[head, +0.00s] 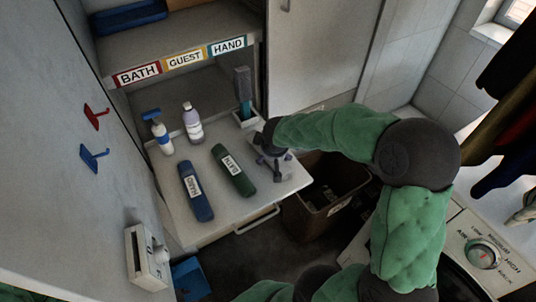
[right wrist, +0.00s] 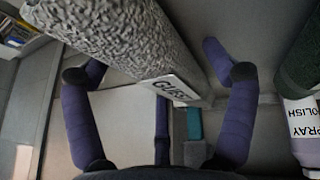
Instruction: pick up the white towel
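The white towel (right wrist: 125,35) is a rolled, grey-white, textured roll with a white label reading GUEST. In the right wrist view it slants from the upper left to the middle, its labelled end between the fingers. My right gripper (right wrist: 156,66) is open, with its purple fingers spread wide on either side of that end. I cannot tell whether either finger touches the towel. In the head view my right gripper (head: 272,160) is over the right end of the white shelf top and hides most of the towel. My left gripper is not in view.
The green BATH roll (head: 233,169) and blue HAND roll (head: 196,191) lie to the left on the white top (head: 212,228). Two bottles (head: 193,123) (head: 162,137) and a brush in a holder (head: 244,92) stand behind. A brown bin (head: 322,206) stands to the right, below.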

